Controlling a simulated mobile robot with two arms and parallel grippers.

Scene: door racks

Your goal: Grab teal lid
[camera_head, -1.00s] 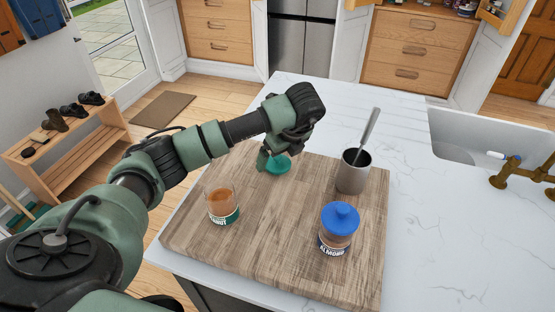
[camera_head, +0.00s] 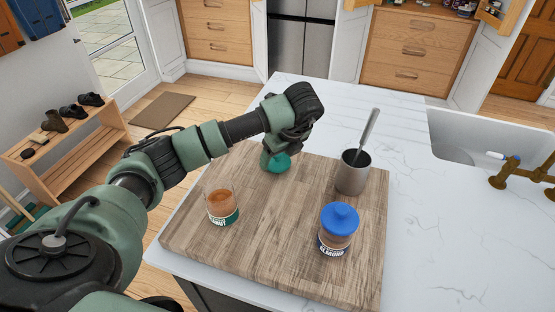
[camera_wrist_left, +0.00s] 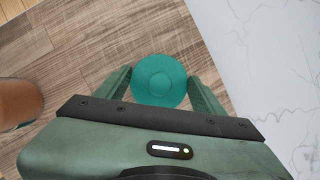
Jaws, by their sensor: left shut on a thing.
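The teal lid (camera_head: 282,163) is at the back of the wooden board, under my left gripper (camera_head: 271,158). In the left wrist view the round teal lid (camera_wrist_left: 159,80) sits between the two fingers of my left gripper (camera_wrist_left: 160,82), which is shut on it. In the head view the gripper partly hides the lid, and I cannot tell whether it touches the board. An open glass jar (camera_head: 221,204) with brown contents and a teal label stands nearer, at the board's left. My right gripper is not in view.
The wooden board (camera_head: 285,235) lies on a white marble counter (camera_head: 450,240). A jar with a blue lid (camera_head: 340,217) and a grey cup (camera_head: 353,178) holding a utensil stand at the board's right. A sink (camera_head: 470,140) is at the far right. The board's middle is clear.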

